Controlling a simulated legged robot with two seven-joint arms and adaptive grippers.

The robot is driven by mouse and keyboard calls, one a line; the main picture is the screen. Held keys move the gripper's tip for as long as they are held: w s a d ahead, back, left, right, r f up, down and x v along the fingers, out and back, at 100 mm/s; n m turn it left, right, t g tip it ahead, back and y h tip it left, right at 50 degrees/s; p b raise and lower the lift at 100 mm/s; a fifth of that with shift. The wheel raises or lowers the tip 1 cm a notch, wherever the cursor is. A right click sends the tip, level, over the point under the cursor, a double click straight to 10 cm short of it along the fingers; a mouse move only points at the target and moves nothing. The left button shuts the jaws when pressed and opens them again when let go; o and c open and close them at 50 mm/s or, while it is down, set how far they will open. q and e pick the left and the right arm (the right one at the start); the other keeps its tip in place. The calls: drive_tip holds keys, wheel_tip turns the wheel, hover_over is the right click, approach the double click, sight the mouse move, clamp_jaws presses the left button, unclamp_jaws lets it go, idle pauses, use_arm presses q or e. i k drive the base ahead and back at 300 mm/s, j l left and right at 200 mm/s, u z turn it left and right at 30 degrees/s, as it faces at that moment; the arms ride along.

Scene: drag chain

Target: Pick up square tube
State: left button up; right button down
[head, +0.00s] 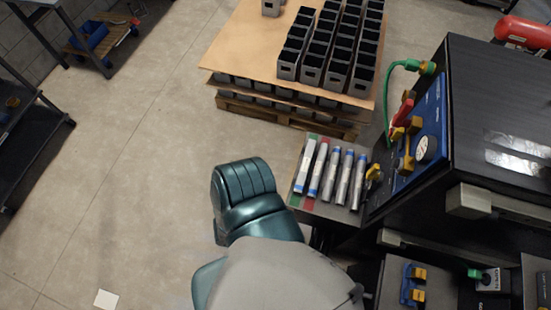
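Several slim silver bars with blue ends (325,170) lie side by side on a small dark shelf with red and green strips (295,199) right of the middle. They look like the tubes, but their cross-section is too small to tell. Several grey, square, open-topped hollow pieces (312,69) stand upright in rows on a brown sheet at the top. My teal and grey arm parts rise from the bottom middle, left of the shelf. Neither gripper can be made out.
A stacked pallet (289,116) holds the brown sheet (228,45). A black cabinet (497,110) with a blue gauge panel (424,139) and a green hose (391,85) stands right of the shelf. Open floor lies left.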

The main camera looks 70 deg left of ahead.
sight(303, 172)
drive_tip(key=u, duration=0.4)
drive_tip(key=k+u, duration=0.1)
drive_tip(key=u, duration=0.3)
drive_tip(key=j+u, duration=0.1)
drive_tip(key=u, duration=0.75)
drive_tip(key=j+z, duration=0.1)
drive_tip(key=z, duration=3.7)
drive_tip(key=u, duration=3.8)
drive_tip(key=i+j+z, duration=0.2)
drive_tip(key=j, duration=0.45)
drive_tip(key=j+z, duration=0.15)
drive_tip(key=j, duration=0.5)
